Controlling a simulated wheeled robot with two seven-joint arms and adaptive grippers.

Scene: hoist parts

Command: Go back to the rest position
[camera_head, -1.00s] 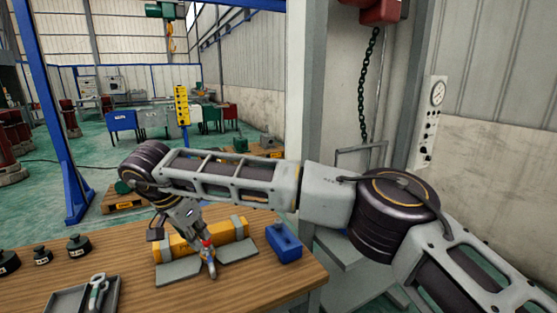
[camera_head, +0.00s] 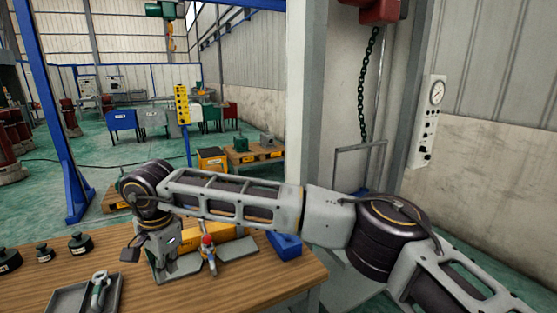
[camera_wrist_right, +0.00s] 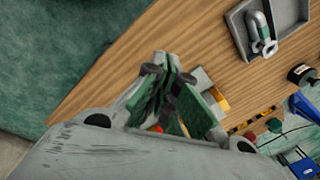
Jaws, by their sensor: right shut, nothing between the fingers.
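My right arm reaches across the head view from the right, and its gripper (camera_head: 166,258) hangs low over the left side of the grey plates (camera_head: 240,271). It is shut and empty; its fingers also show closed in the wrist view (camera_wrist_right: 170,92). A small red-topped part (camera_head: 208,254) stands on or at the plates, just right of the gripper and apart from it in the head view. A yellow block (camera_head: 222,232) lies behind them, partly hidden by my arm. My left gripper is not in view.
A blue block (camera_head: 285,244) sits at the table's right end. A grey tray (camera_head: 66,303) with a shackle (camera_head: 99,290) is at the front left. Several black weights (camera_head: 80,243) stand at the left. A chain (camera_head: 364,90) hangs at the right. Bare wood (camera_head: 190,298) lies in front.

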